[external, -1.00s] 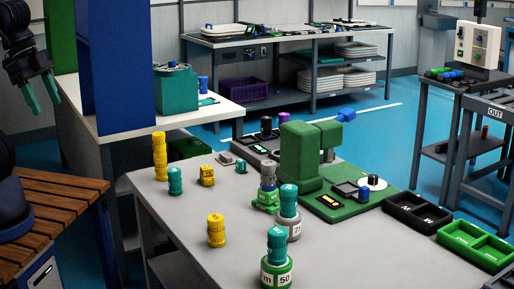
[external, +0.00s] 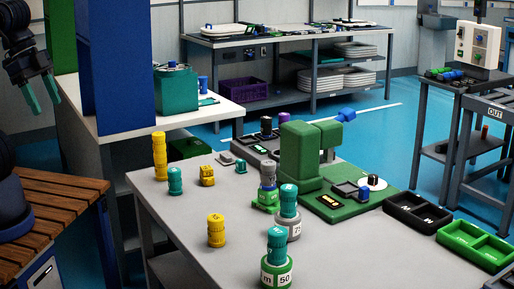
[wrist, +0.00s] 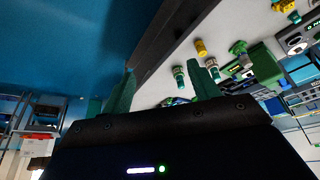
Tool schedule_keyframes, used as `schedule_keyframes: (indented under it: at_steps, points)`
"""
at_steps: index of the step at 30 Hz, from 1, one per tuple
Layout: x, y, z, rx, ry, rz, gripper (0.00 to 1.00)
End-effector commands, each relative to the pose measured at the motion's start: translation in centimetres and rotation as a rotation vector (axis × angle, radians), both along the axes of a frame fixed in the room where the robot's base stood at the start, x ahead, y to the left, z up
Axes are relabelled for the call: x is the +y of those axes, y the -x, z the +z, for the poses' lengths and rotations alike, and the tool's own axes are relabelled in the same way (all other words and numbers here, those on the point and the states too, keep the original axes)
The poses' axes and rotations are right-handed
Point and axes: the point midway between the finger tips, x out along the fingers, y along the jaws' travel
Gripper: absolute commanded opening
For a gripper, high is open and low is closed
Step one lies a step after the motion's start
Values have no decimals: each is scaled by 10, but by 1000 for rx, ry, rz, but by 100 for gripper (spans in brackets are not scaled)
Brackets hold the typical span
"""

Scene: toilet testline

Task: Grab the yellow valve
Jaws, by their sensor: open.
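Yellow stacked cylindrical pieces, which look like valves, stand upright on the grey table (external: 330,245). A tall yellow one (external: 160,156) is at the table's far left corner, and a shorter yellow one (external: 216,230) is nearer the front left. I cannot tell which is the task's valve. A small yellow block-like part (external: 207,175) lies behind. In the wrist view a yellow piece (wrist: 201,48) shows beyond the fingers. My gripper (external: 46,105), with teal fingers, is open and empty at the upper left, apart from the table; it also shows in the wrist view (wrist: 163,88).
A teal piece (external: 175,181) stands close to the tall yellow one. Teal-topped stacks (external: 278,250) and a green machine (external: 302,155) are on the table. A blue panel (external: 112,65) stands beside my gripper. The table's left front is mostly clear.

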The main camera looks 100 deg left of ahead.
Motion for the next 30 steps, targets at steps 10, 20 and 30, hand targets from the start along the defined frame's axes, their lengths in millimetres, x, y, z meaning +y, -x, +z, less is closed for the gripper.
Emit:
schedule_keyframes:
  at_steps: [10,20,30]
  points:
    - [0,0,0,0,0,0,61]
    - [0,0,0,0,0,0,58]
    - [16,-31,4,30,42,137,58]
